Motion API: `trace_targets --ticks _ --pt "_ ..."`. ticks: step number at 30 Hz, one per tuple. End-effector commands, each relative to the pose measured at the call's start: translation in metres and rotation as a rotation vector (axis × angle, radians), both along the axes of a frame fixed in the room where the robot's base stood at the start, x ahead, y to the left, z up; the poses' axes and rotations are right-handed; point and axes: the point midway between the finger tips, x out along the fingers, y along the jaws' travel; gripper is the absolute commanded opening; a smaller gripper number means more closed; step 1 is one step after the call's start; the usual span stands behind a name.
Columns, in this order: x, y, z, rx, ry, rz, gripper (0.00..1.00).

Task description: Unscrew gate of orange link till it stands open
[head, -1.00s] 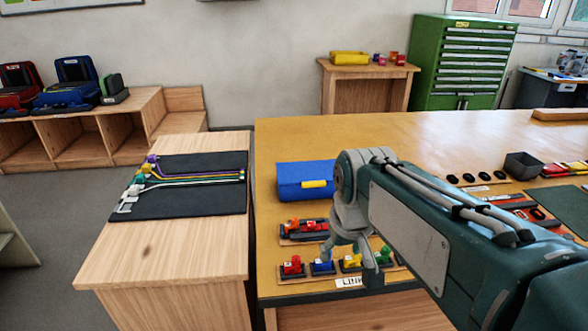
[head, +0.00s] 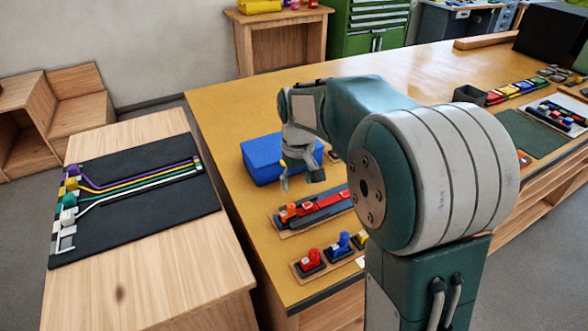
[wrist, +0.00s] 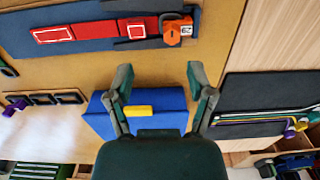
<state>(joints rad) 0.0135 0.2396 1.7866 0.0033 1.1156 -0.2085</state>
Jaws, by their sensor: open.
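The orange link (head: 288,210) sits at the left end of a board with red straps, on the near left of the yellow-topped bench. In the wrist view it is an orange block (wrist: 173,36) with a white label, beside a grey loop. Its gate is too small to make out, so I cannot tell whether it is open. My gripper (head: 300,181) hangs above the bench between the blue case and the strap board, apart from the link. In the wrist view my gripper (wrist: 161,76) has its fingers spread, with nothing between them.
A blue case (head: 262,162) stands behind the strap board. Red (head: 309,259) and blue (head: 341,244) pieces stand on a front board, partly hidden by my arm. A black mat (head: 140,215) with coloured cords lies on the left table. The middle of the bench is clear.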

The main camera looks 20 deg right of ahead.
Motion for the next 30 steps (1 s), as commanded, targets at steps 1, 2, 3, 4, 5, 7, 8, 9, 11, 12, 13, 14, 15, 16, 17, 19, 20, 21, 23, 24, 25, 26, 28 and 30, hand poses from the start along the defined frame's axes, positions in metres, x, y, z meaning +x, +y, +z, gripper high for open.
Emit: trace_targets --ticks 1,2,3,4,5,7,8,9,11,12,13,14,15,16,17,19,20,21,23,24,25,26,28,30 --pt "0.000 0.004 -0.010 -0.003 0.004 0.003 0.69" --pt "0.000 0.005 -0.016 -0.004 0.004 0.004 0.69" --pt "-0.001 0.006 -0.022 -0.004 0.005 0.004 0.69" --pt "-0.001 0.007 -0.027 -0.005 0.004 0.004 0.69" --pt "-0.001 0.007 -0.032 -0.006 0.004 0.004 0.69" --pt "-0.001 0.008 -0.044 -0.006 0.005 0.004 0.69" --pt "-0.001 0.007 -0.049 -0.005 0.003 0.004 0.69" --pt "-0.001 0.006 -0.054 -0.005 0.003 0.004 0.69" --pt "0.000 0.005 -0.062 -0.004 0.003 0.003 0.69" --pt "0.000 0.005 -0.066 -0.003 0.004 0.003 0.69" --pt "0.000 0.004 -0.068 -0.002 0.003 0.003 0.69" --pt "0.000 0.003 -0.070 -0.001 0.001 0.002 0.69" --pt "0.000 0.002 -0.072 0.000 0.000 0.002 0.69" --pt "0.000 0.002 -0.073 0.000 0.000 0.002 0.69" --pt "0.000 0.002 -0.074 0.000 0.000 0.002 0.69" --pt "0.000 0.002 -0.075 0.000 0.000 0.002 0.69" --pt "0.000 0.003 -0.075 -0.001 0.000 0.002 0.69" --pt "0.000 0.004 -0.075 -0.002 0.000 0.002 0.69" --pt "0.000 0.005 -0.075 -0.003 -0.001 0.003 0.69" --pt "0.000 0.005 -0.075 -0.003 -0.001 0.003 0.69" --pt "0.000 0.005 -0.075 -0.003 -0.001 0.003 0.65" --pt "0.000 0.005 -0.075 -0.003 -0.001 0.003 0.51" --pt "0.000 0.006 -0.075 -0.004 -0.001 0.003 0.20" --pt "0.000 0.006 -0.075 -0.004 -0.001 0.003 0.00"
